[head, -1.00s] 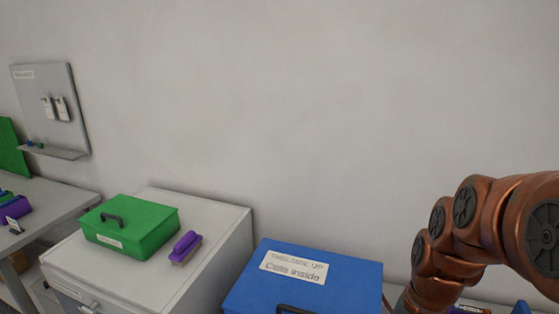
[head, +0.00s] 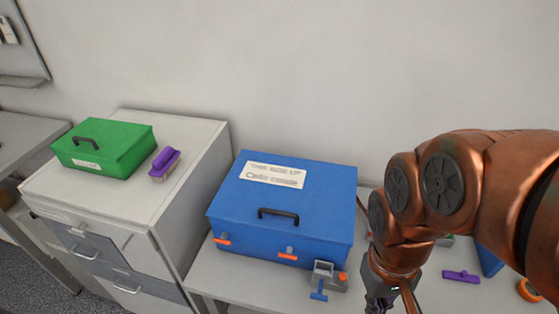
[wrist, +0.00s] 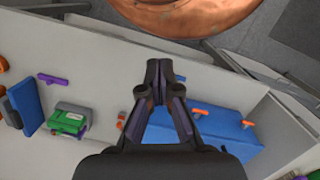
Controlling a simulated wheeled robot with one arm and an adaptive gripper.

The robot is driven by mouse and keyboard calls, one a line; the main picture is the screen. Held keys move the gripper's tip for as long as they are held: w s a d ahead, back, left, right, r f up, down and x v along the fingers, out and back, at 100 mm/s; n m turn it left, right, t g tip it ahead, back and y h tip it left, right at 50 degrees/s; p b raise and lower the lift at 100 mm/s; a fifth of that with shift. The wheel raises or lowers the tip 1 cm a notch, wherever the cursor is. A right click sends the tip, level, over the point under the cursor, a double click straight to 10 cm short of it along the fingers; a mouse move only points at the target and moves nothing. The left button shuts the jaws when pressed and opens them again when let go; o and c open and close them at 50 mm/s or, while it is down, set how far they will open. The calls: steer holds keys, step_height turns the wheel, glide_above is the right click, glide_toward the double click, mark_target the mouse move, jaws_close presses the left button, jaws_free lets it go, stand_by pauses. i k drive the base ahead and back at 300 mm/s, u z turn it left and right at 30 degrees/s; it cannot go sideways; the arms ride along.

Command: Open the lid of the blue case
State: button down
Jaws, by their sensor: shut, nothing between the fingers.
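The blue case (head: 322,212) stands on the light bench in the head view, its lid down. The lid has a white label (head: 272,175) and a dark handle (head: 278,215) near its front edge. Two orange latches (head: 287,254) show on the front face. In the wrist view the blue case (wrist: 205,135) lies beyond the fingers, partly hidden by them. My gripper (wrist: 158,68) is shut and empty. In the head view it hangs at the lower right, right of the case, with its tips cut off by the bottom edge.
A grey and blue clamp-like item (head: 325,278) stands at the case's front right corner. A green case (head: 115,150) and a purple brush (head: 166,160) sit on the drawer cabinet (head: 190,140) at left. A purple item (head: 461,276) and an orange ring (head: 530,290) lie on the bench at right.

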mark_target(310, 200)
steer(key=u, duration=0.75)
steer(key=k, duration=0.4)
steer(key=u, duration=0.55)
